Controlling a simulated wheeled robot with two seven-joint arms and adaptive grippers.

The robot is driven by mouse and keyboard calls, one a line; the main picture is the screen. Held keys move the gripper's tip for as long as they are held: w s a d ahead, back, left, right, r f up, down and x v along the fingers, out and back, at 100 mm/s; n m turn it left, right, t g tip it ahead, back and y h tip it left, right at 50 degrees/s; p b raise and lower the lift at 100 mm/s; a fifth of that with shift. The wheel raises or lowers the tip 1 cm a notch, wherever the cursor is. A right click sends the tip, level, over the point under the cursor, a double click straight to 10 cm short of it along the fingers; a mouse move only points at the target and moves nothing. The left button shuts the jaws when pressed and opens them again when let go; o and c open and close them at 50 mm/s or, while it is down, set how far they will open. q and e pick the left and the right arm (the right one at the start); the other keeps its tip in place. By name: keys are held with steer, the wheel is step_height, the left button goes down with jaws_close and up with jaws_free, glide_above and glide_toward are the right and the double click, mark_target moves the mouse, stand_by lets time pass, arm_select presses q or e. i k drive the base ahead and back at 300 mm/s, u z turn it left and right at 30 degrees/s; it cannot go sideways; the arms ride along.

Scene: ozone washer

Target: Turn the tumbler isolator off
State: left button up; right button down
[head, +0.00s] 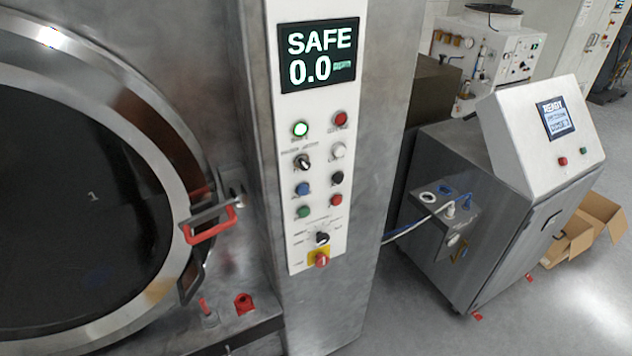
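A white control panel (297,237) is on the front of a steel column. At its bottom is a red rotary switch (321,259) on a yellow plate. Just above it is a black selector knob (322,238). Another black selector knob (303,161) sits higher at left, its pointer tilted, with a small label above. The labels are too small to read surely, so I cannot tell which one is named the tumbler isolator, nor its position. A display (319,55) reads "SAFE 0.0". A green light (300,129) is lit. Neither gripper is in view.
A round washer door (160,110) with a red-gripped handle (210,225) is at left. Red fittings (245,303) sit on a ledge below it. A steel cabinet (470,240) reading "READY" stands at right, with cables. Open floor (430,325) and cardboard boxes (600,215) lie right.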

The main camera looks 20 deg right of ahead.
mark_target(321, 261)
steer(key=z, duration=0.05)
steer(key=k, duration=1.1)
steer(key=u, duration=0.75)
steer(key=i, duration=1)
steer(key=z, duration=0.7)
